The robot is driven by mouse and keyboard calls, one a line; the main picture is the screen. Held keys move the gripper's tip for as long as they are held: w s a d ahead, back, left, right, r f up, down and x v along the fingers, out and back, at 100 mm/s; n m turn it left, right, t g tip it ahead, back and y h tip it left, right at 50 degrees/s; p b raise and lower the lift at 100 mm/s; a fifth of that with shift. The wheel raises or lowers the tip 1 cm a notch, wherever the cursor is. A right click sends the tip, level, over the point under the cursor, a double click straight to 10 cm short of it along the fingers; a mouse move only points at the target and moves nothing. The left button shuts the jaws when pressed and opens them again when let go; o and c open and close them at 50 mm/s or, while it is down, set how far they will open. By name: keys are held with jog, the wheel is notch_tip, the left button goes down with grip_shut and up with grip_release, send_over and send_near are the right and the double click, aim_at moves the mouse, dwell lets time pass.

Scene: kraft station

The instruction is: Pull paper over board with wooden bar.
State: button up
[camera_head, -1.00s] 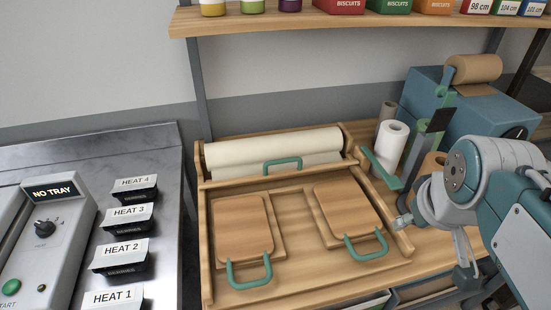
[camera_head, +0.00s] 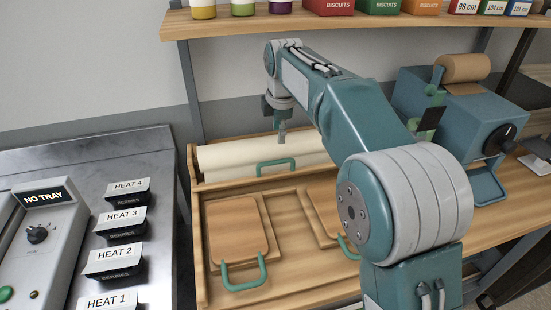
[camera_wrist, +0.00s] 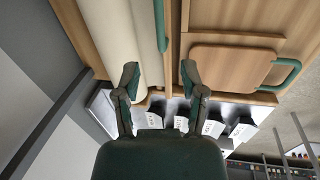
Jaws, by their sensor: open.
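The wooden bar (camera_head: 240,174) with a green handle (camera_head: 275,166) lies along the front of the white paper roll (camera_head: 225,157) at the back of the wooden station. My gripper (camera_head: 282,138) is above the roll, just behind and above the handle, apart from it. In the wrist view my open gripper (camera_wrist: 159,75) is empty, and the bar's handle (camera_wrist: 160,25) and the paper (camera_wrist: 147,40) show past and between its fingers. A left board (camera_head: 237,222) with a green handle lies in front of the bar. A right board (camera_head: 325,205) is partly hidden by my arm.
A metal counter with labelled black trays (camera_head: 119,226) and a control box (camera_head: 40,235) stands at the left. A shelf (camera_head: 350,25) with jars and boxes hangs above the back. A blue machine (camera_head: 455,115) with a brown roll stands at the right.

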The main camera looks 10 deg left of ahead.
aim_at(276, 161)
jog(key=f, duration=0.3)
jog(key=w+f, duration=0.1)
jog(key=f, duration=0.3)
jog(key=w+a+f, duration=0.1)
jog(key=f, duration=0.2)
jog(key=shift+a+f, duration=0.1)
jog(key=shift+f, duration=0.25)
grip_shut()
